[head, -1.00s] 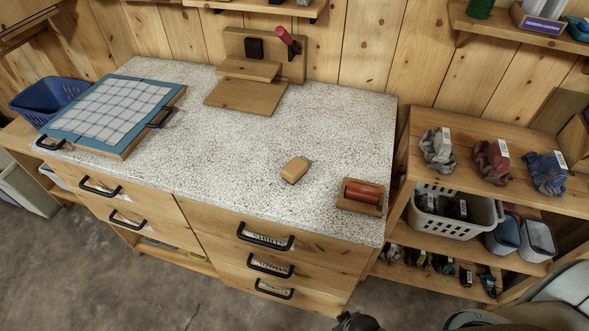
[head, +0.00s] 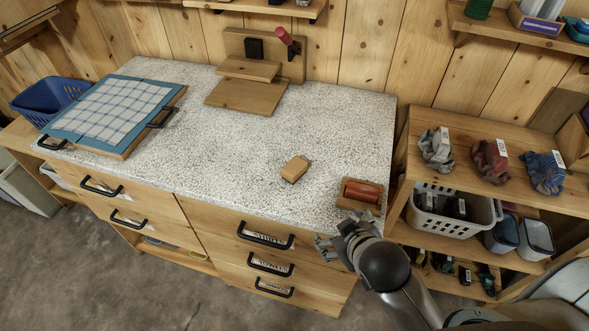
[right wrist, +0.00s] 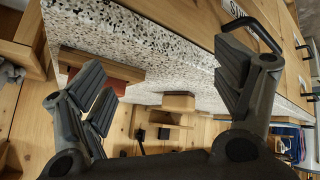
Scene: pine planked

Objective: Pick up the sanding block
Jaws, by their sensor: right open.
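The sanding block (head: 295,169) is a small tan block lying on the speckled worktop (head: 220,150), right of its middle and near the front. It also shows in the right wrist view as a tan block (right wrist: 179,102), between the open fingers and beyond them. My right gripper (head: 335,240) is in front of the worktop's front edge, below and to the right of the block. Its fingers also show spread wide and empty in the right wrist view (right wrist: 165,85). My left gripper is in neither view.
A wooden holder with a red-brown cylinder (head: 361,192) sits on the worktop right of the block. A wooden stand (head: 248,95) and a board with a checked cloth (head: 110,110) are farther back and left. Drawer handles (head: 266,237) stick out in front. The worktop around the block is clear.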

